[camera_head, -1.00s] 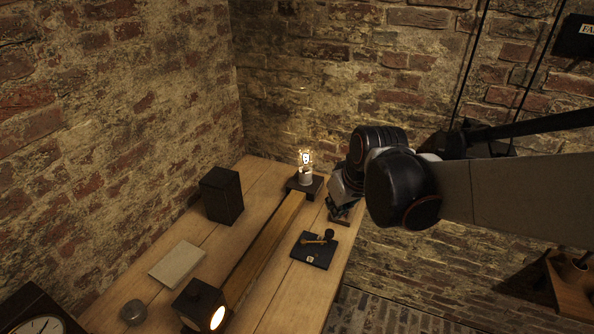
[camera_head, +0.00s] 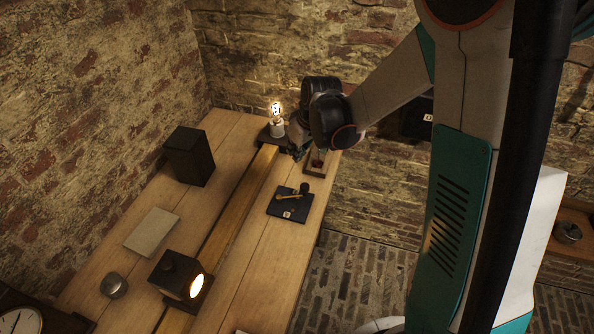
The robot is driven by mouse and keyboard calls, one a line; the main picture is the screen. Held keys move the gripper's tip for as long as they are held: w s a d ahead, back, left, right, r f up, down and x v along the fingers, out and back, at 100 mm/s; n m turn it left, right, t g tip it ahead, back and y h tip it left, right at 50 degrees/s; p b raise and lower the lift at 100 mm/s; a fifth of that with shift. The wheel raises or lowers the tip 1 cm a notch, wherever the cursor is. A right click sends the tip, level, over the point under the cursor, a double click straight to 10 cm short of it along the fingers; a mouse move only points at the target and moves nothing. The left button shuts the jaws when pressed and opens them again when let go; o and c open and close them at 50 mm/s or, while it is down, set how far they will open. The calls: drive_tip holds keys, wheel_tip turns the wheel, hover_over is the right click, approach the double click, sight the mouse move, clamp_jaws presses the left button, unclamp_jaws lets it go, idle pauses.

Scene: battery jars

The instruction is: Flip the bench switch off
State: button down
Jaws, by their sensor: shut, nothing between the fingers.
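The bench switch appears to be the dark square plate (camera_head: 280,209) on the right part of the bench. It carries a brass lever with a black knob (camera_head: 305,188) at its upper right end and a small pale label at its front. My gripper (camera_head: 297,154) is shut and empty over the far end of the bench, beyond the plate and apart from it. The fingertips are small and partly hidden by my dark wrist. A lit bulb (camera_head: 277,112) stands on a dark base just left of my gripper.
A small wooden-framed piece (camera_head: 316,166) lies close to the right of my gripper. A long wooden rail (camera_head: 236,205) runs along the bench (camera_head: 262,262). A dark box (camera_head: 188,156), a grey book-like slab (camera_head: 152,231), a round tin (camera_head: 113,286) and a glowing lamp box (camera_head: 181,278) stand left.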

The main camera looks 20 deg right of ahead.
drive_tip(key=b+x, duration=0.3)
drive_tip(key=x, duration=0.6)
drive_tip(key=shift+a+f, duration=0.1)
drive_tip(key=shift+f, duration=0.2)
drive_tip(key=shift+s+f, duration=0.1)
drive_tip(key=shift+f, duration=0.2)
drive_tip(key=shift+s+d+r+b, duration=0.1)
drive_tip(key=shift+s+d+b, duration=0.25)
drive_tip(key=shift+s, duration=0.5)
drive_tip(key=shift+s+d+b, duration=0.25)
drive_tip(key=shift+s+d, duration=0.2)
drive_tip(key=shift+s, duration=0.4)
